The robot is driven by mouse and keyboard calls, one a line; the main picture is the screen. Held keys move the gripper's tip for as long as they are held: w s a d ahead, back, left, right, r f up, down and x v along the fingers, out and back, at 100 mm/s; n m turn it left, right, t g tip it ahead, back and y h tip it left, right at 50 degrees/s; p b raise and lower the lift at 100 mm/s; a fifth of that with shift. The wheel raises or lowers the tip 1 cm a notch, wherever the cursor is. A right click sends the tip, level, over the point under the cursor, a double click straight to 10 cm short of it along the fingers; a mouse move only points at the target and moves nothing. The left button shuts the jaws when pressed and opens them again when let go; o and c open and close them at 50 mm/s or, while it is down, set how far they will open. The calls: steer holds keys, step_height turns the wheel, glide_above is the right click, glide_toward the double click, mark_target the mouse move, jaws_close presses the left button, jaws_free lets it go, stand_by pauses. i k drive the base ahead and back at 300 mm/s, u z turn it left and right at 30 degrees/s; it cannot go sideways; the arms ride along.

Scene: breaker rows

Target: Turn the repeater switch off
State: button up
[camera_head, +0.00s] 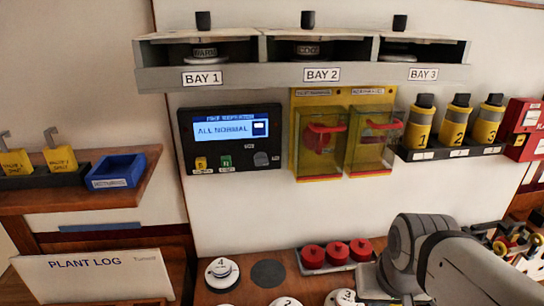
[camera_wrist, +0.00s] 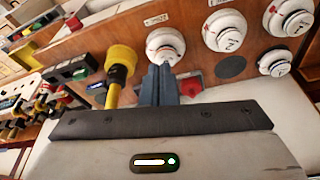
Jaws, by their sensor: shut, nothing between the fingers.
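No switch that I can read as the repeater switch shows. In the head view a crowded row of small dark, red and yellow parts (camera_head: 510,240) at the lower right may be switches, partly behind my arm. In the wrist view a row of small yellow, white and black parts (camera_wrist: 32,100) lies at the far left; its labels are too small to read. My gripper (camera_wrist: 160,72) is shut and empty, its fingers pointing toward a white round numbered piece on the wooden front. In the head view its fingertips are not clearly visible.
White numbered discs (camera_wrist: 225,30) are beyond. A fire panel (camera_head: 230,138), two yellow covered boxes (camera_head: 345,135) and bay shelves (camera_head: 305,75) are on the wall.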

mark_target(261, 159)
steer(key=u, duration=0.15)
steer(key=k, duration=0.5)
steer(key=z, duration=1.6)
steer(key=k, duration=1.25)
steer(key=u, duration=1.75)
steer(key=i, duration=1)
steer(key=u, duration=0.1)
